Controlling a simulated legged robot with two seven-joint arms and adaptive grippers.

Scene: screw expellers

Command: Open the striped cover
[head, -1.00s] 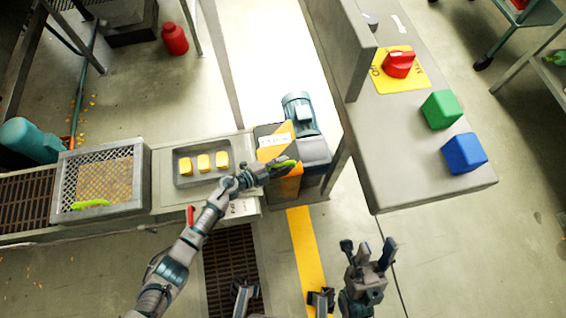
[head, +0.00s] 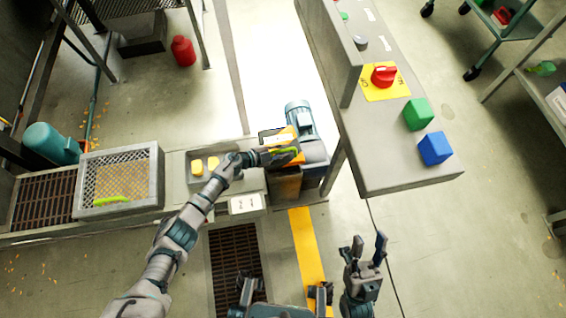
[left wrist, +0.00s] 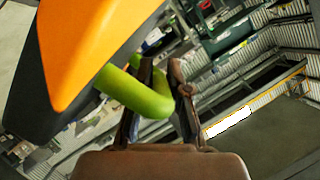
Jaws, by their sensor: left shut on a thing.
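The striped cover (head: 283,133), orange and black, is on the machine box beside the blue motor. It looks tilted up from the box, though my arm hides part of its edge. Its green handle (head: 290,150) is at the near side. My left gripper (head: 276,157) is shut on the handle. In the left wrist view, the green handle (left wrist: 140,96) passes between the dark fingers (left wrist: 162,98), and the orange face of the cover (left wrist: 85,45) slants across the upper left. My right gripper (head: 369,250) is open and empty above the floor.
A mesh guard (head: 120,178) with a green handle is further left.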

